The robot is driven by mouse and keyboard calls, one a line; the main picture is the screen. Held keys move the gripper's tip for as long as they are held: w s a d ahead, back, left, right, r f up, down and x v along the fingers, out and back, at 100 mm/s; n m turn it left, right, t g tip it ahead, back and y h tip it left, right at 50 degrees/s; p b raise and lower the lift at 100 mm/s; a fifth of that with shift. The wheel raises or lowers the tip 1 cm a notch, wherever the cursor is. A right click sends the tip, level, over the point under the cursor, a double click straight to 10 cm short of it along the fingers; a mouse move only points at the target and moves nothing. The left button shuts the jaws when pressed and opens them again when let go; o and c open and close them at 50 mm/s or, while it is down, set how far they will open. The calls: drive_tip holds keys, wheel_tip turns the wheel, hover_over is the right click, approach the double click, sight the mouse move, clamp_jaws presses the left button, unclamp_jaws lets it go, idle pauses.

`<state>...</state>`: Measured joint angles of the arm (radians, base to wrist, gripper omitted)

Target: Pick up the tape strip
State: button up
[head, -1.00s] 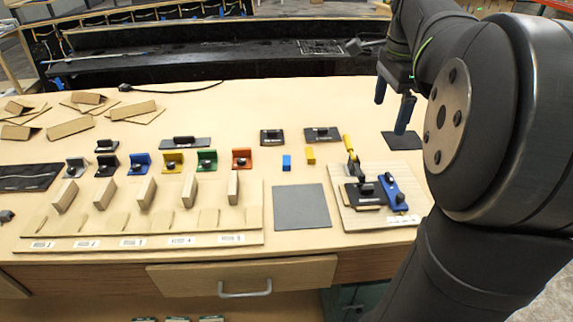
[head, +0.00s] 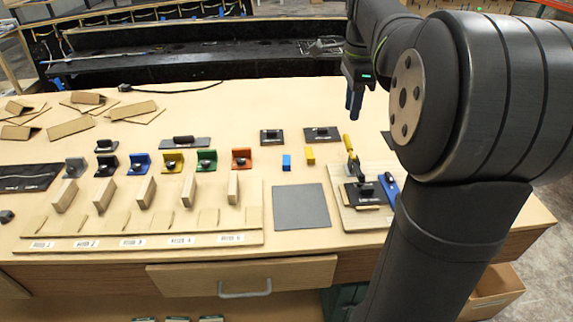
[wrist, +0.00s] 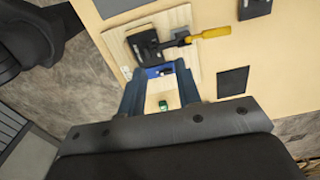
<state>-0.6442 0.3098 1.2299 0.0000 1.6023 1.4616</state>
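I cannot pick out the tape strip for certain in either view. My gripper (head: 354,105) is above the back right of the table, pointing down, with its two blue fingers nearly overlapping in the head view. In the wrist view my gripper (wrist: 160,75) shows its fingers apart with nothing held between them. A small green item (wrist: 163,105) on a light wood surface shows between the fingers, well below them; I cannot tell what it is.
A wooden board (head: 345,212) holds a yellow-handled tool (head: 350,148) and a blue piece (head: 389,186). A grey mat (head: 302,207) lies left of it. Coloured blocks and wooden racks fill the left. An open drawer (head: 497,296) stands at lower right.

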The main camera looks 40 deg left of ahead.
hover_over(288, 162)
drive_tip(key=s+d, duration=0.3)
wheel_tip(288, 162, down, 5)
drive_tip(key=shift+m, duration=0.3)
drive_tip(key=f, duration=1)
drive_tip(key=shift+a+f, duration=0.2)
drive_tip(key=shift+f, duration=0.2)
drive_tip(key=shift+w+a+f, duration=0.1)
drive_tip(key=shift+f, duration=1.55)
drive_tip(key=shift+w+a+f, duration=0.1)
drive_tip(key=shift+f, duration=1.5)
clamp_jaws()
